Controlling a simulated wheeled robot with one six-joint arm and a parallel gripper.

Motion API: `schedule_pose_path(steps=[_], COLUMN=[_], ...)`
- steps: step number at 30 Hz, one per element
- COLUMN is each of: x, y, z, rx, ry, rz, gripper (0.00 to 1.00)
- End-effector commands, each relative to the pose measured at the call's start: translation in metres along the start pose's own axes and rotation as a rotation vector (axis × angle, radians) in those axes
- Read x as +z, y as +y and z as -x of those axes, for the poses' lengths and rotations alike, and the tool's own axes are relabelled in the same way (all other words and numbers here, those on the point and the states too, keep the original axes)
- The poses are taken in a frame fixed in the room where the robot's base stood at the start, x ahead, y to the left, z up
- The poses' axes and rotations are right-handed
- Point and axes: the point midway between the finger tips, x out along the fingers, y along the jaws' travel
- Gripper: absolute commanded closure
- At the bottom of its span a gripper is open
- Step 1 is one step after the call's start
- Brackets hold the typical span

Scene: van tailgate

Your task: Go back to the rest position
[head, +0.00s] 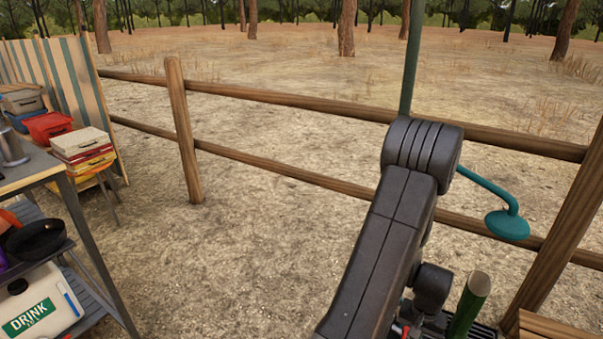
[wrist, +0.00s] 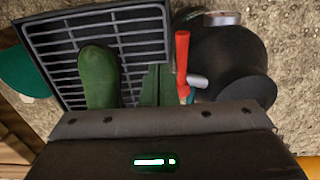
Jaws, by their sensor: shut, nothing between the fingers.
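My arm rises from the bottom of the head view and bends at a thick dark joint, with its lower part folded back down. In the wrist view, my gripper (wrist: 165,125) shows as a dark body with a small green-white light across the bottom. It is shut, with nothing held. It faces a black slatted tray (wrist: 150,17) with a long green object (wrist: 98,75) over it. A red handle-like piece (wrist: 182,60) lies beside a dark rounded part. In the head view the gripper itself is hidden or too small to make out.
A wooden rail fence (head: 184,130) crosses the view. At left stand a metal table (head: 75,195), stacked boxes (head: 82,145) and a striped screen (head: 60,70). A white drink cooler (head: 45,300) sits low on the left. Bare dry ground lies between the table and my arm.

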Motion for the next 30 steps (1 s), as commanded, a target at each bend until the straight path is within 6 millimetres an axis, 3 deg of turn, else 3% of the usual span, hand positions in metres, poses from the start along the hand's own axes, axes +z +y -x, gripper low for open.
schedule_pose_path(steps=[1,8,15,24,30], x=[0.0,-0.001,-0.015,-0.014,0.001], y=[-0.001,-0.002,0.04,0.038,0.002], z=[-0.014,-0.042,-0.028,0.016,0.009], rx=[0.0,0.0,0.0,0.0,0.0], ry=[0.001,0.001,0.004,0.002,0.0], rz=[0.0,-0.003,-0.003,0.0,0.005], gripper=[1.0,1.0,1.0,1.0,1.0])
